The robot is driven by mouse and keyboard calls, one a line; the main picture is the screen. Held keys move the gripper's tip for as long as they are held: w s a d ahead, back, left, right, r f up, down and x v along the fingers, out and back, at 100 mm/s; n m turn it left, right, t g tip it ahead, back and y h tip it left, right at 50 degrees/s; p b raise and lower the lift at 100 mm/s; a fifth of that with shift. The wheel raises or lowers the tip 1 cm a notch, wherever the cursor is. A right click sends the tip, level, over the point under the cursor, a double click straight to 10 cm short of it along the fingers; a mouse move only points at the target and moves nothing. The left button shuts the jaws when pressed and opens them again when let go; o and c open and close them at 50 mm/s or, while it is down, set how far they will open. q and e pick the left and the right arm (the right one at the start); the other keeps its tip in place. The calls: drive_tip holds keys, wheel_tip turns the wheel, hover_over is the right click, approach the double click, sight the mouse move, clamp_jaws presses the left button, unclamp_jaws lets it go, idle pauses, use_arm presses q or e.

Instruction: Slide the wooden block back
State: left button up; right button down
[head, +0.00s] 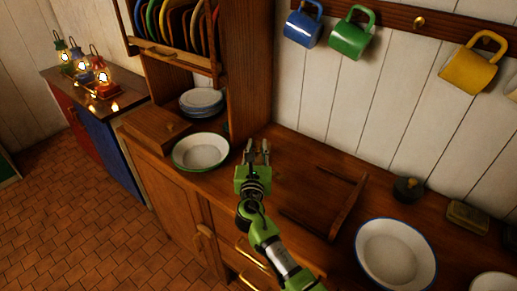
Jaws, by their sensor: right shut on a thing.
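My right gripper (258,152) is low over the wooden counter, just right of a white bowl with a green rim. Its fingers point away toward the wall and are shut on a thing. That thing is small and brown against the brown counter, so its outline is hard to make out; it appears to be the wooden block. I cannot tell whether it touches the counter. My left gripper is not in view.
The green-rimmed bowl (201,151) and a wooden box (154,127) stand left of my gripper. Stacked plates (201,100) are behind. A low wooden frame (347,207) is on the counter to the right, near a blue-rimmed bowl (395,254). Mugs (349,38) hang above.

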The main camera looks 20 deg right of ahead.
drive_tip(key=shift+a+r, duration=0.1)
drive_tip(key=shift+r, duration=0.05)
drive_tip(key=c, duration=1.8)
unclamp_jaws()
drive_tip(key=shift+w, duration=0.1)
drive_tip(key=shift+w+a, duration=0.1)
drive_tip(key=shift+w, duration=0.05)
drive_tip(key=v, duration=1.2)
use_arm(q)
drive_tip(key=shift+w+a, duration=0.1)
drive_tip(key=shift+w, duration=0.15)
